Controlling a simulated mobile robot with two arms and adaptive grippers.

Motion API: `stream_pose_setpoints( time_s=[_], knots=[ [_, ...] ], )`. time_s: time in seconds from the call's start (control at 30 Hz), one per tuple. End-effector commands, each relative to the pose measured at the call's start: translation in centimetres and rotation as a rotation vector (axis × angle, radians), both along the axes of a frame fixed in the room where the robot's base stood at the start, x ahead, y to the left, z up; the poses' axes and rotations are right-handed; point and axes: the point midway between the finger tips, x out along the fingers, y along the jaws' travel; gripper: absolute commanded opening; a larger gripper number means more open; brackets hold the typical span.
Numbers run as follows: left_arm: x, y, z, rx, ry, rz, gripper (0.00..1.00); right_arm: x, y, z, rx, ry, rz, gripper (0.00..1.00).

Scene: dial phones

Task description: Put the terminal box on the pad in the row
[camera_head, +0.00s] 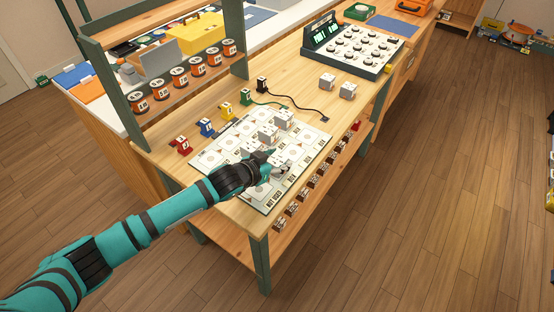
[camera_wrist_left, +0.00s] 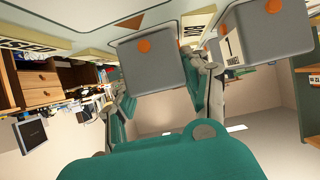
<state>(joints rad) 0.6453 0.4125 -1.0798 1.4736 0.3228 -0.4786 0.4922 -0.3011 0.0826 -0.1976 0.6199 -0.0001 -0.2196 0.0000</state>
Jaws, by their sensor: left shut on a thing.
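My left gripper (camera_head: 274,166) reaches in over the printed mat (camera_head: 308,158) on the wooden bench. It is shut on a white-grey terminal box (camera_head: 283,160) low over the mat's near part. I cannot tell if that box touches the mat. In the left wrist view the held box (camera_wrist_left: 150,68) shows a grey face with an orange dot, between the fingers. The gripper hides part of the pads.
Two more white boxes (camera_head: 327,80) (camera_head: 347,91) stand on the bench behind the mat. Coloured plugs (camera_head: 206,127) line its left side, with a black cable (camera_head: 295,105) behind. Labelled spools (camera_head: 178,78) sit on the left shelf.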

Motion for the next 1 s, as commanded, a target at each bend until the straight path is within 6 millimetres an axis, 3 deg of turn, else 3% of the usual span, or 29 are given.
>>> stream_pose_setpoints(
  time_s=[0.1, 0.13, 0.3, 0.67, 1.0],
  knots=[
    [0.0, 0.0, -0.3, -0.001, 0.000, 0.000, 0.13, 0.0, 0.0, -0.2, 0.000, 0.000, 0.000, 0.70],
    [0.0, 0.0, -0.3, -0.001, 0.001, 0.000, 0.48, 0.0, 0.0, -0.2, 0.000, 0.000, 0.001, 0.70],
    [0.0, 0.0, -0.2, -0.001, 0.001, 0.000, 0.70, 0.1, 0.1, -0.1, 0.001, -0.001, 0.001, 0.70],
    [-0.2, 0.2, 0.2, 0.000, 0.000, 0.000, 0.70, 0.1, 0.4, 0.0, 0.005, -0.001, 0.001, 0.70],
    [-4.5, 3.4, 3.0, 0.000, 0.000, 0.000, 0.70, 0.1, 0.5, 0.1, 0.006, -0.001, 0.002, 0.70]
  ],
)
